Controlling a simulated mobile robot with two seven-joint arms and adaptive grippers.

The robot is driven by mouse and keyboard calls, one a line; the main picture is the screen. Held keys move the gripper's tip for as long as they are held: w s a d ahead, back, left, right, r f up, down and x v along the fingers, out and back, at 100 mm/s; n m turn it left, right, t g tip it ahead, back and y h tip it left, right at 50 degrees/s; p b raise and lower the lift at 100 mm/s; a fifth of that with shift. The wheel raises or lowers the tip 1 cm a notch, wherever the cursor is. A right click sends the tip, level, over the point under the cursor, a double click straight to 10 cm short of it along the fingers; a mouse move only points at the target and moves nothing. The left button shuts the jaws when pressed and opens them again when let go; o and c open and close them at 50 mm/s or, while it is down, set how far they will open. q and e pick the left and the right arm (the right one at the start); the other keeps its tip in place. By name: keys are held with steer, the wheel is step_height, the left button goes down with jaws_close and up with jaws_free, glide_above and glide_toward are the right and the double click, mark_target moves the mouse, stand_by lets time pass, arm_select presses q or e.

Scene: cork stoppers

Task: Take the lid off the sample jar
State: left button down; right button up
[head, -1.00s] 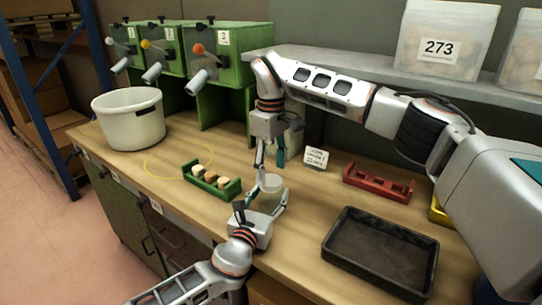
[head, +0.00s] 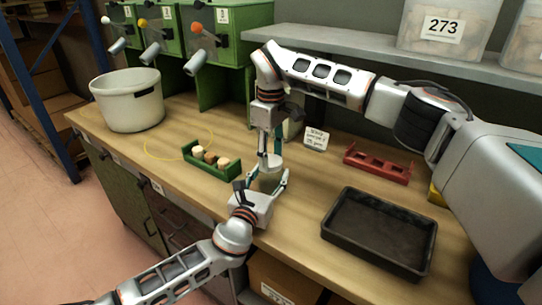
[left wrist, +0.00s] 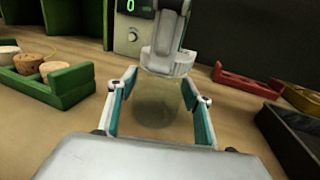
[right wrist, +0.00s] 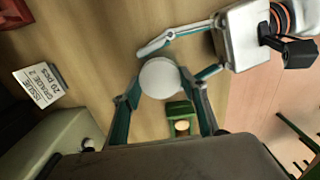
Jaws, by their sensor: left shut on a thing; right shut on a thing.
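The sample jar, a clear body (head: 268,183) with a white lid (head: 270,162), stands upright near the front of the bench. My left gripper (head: 266,181) comes from the front and is shut around the jar body. The left wrist view shows the clear body (left wrist: 155,108) between its fingers, under the lid (left wrist: 166,63). My right gripper (head: 269,158) points down from above and is shut on the lid. In the right wrist view the round lid (right wrist: 160,78) sits between its fingertips and hides the jar below. I cannot tell whether lid and body are apart.
A green rack (head: 226,174) with several cork stoppers is left of the jar. A black tray (head: 333,232) lies at right, a red rack (head: 378,163) behind it. A small sign (head: 315,138) stands behind the jar. A white pot (head: 127,110) is at far left.

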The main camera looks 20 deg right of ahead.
steer(key=n, duration=0.6)
steer(key=shift+n, duration=0.3)
steer(key=n, duration=1.2)
steer(key=shift+w+n, duration=0.1)
steer(key=shift+n, duration=0.2)
steer(key=n, duration=0.3)
steer(key=shift+n, duration=0.4)
steer(key=n, duration=0.3)
steer(key=shift+r+n, duration=0.1)
steer(key=shift+n, duration=0.2)
steer(key=n, duration=0.6)
steer(key=shift+n, duration=0.4)
steer(key=n, duration=2)
